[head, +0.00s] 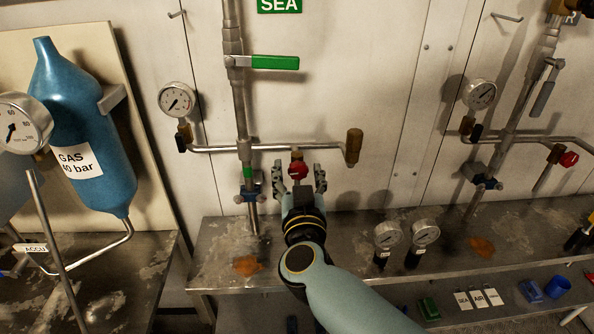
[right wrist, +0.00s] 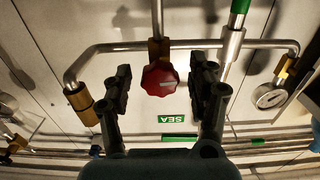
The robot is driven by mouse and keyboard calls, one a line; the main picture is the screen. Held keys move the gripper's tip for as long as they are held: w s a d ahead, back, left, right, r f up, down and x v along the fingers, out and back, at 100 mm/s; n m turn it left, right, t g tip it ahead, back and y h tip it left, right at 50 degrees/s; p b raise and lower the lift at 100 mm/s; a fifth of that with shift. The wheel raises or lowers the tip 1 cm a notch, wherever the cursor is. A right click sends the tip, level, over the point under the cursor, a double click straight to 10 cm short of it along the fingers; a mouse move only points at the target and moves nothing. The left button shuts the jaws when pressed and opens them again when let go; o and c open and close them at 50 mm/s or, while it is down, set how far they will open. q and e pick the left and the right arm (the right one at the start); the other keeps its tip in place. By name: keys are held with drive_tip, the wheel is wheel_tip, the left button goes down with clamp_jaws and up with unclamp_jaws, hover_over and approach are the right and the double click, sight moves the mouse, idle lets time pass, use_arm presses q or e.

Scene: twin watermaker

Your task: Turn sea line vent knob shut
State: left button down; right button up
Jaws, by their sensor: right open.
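The sea line vent knob is a red knob (head: 298,171) on a brass fitting of the thin branch pipe under the green SEA sign (head: 279,5). It also shows in the right wrist view (right wrist: 160,79). My right gripper (head: 301,178) is open in front of the knob. In the right wrist view the two fingers (right wrist: 162,92) stand on either side of the knob, with visible gaps between them and it. I cannot tell exactly how far the fingertips are from the knob in depth. My left gripper is not in view.
A green-handled lever (head: 274,62) sits on the sea pipe above, with a gauge (head: 177,99) left of it. A blue valve (head: 250,194) is low on the pipe, close left of my gripper. Loose gauges (head: 388,235) stand on the metal bench (head: 225,235). A blue GAS bottle (head: 85,140) stands at left.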

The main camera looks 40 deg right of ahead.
drive_tip(key=shift+s, duration=0.1)
drive_tip(key=shift+c, duration=1.5)
drive_tip(key=c, duration=0.9)
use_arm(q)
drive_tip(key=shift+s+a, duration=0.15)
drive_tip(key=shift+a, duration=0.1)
use_arm(e)
drive_tip(key=shift+o, duration=0.2)
